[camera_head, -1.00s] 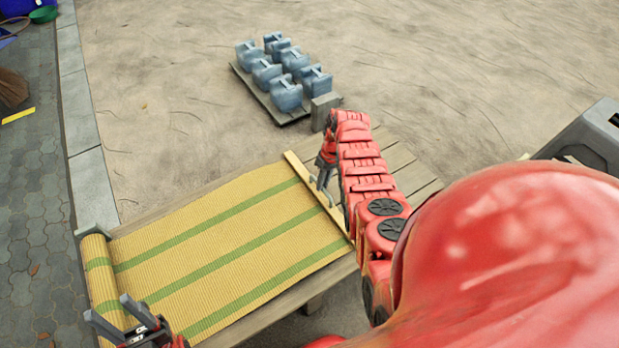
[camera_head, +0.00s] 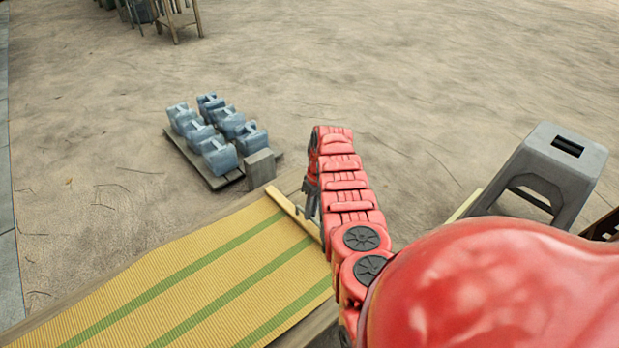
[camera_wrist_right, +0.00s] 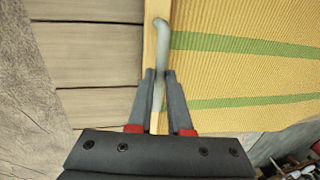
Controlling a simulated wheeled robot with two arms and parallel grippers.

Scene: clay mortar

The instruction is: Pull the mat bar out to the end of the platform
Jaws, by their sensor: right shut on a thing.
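The yellow woven mat (camera_head: 190,275) with green stripes lies along the wooden platform (camera_wrist_right: 85,55). The light wooden mat bar (camera_head: 284,203) runs across the mat's leading edge, and it also shows in the right wrist view (camera_wrist_right: 151,40). A pale grey handle (camera_wrist_right: 164,48) stands on the bar. My right gripper (camera_wrist_right: 159,75) is shut on this handle, with one finger on each side of it. In the head view my right gripper (camera_head: 309,207) is over the bar, partly hidden by my arm. Bare boards lie ahead of the bar. My left gripper is out of view.
Several blue-grey weights (camera_head: 218,138) stand on a low board beyond the platform, with a grey block (camera_head: 260,168) at its near corner. A grey stool (camera_head: 556,165) stands at the right. Wooden furniture (camera_head: 178,18) is at the back. Open sandy ground surrounds the platform.

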